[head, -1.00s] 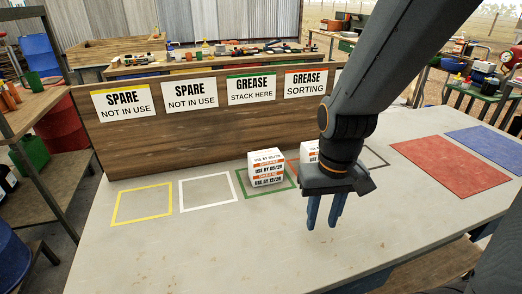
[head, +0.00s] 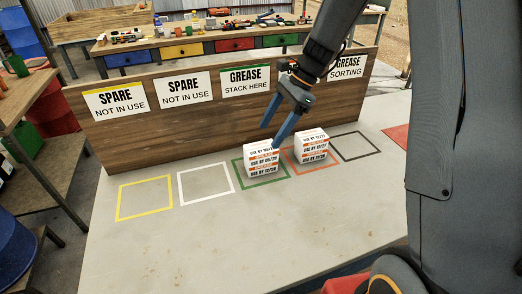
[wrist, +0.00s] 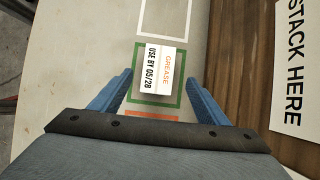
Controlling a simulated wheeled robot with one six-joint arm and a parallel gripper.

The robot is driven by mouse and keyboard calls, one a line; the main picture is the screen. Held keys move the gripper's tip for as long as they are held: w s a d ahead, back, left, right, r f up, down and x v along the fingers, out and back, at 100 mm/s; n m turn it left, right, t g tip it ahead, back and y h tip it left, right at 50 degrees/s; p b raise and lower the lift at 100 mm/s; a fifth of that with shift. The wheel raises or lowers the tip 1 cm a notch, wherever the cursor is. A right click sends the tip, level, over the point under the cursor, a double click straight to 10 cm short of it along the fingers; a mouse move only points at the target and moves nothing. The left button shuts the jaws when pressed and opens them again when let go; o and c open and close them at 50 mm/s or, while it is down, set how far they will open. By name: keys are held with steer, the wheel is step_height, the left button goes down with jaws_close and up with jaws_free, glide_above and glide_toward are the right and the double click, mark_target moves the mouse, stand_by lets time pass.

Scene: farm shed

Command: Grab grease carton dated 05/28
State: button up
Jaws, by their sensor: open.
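In the head view two grease cartons are stacked on the green-outlined square. The upper carton (head: 262,157) is white with orange bands; the lower one (head: 264,171) seems to read 12/28. In the wrist view the upper carton's top (wrist: 157,70) reads GREASE, USE BY 05/28. My gripper (head: 278,137) is open above and behind this stack, fingers pointing down toward it. In the wrist view the carton appears between the two blue fingers (wrist: 159,76), with no clear contact. How far the fingertips are above it I cannot tell.
A second carton stack (head: 310,147) stands close to the right on the orange-outlined square; its dates are too small to read surely. A wooden board (head: 155,135) with signs stands behind. The yellow (head: 145,197), white (head: 206,183) and dark (head: 355,146) outlined squares are empty.

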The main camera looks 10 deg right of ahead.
mark_target(262, 147)
steer(key=shift+p+x, duration=1.35)
steer(key=shift+x, duration=2.45)
steer(key=shift+s, duration=0.15)
steer(key=shift+r, duration=0.1)
steer(key=c, duration=1.2)
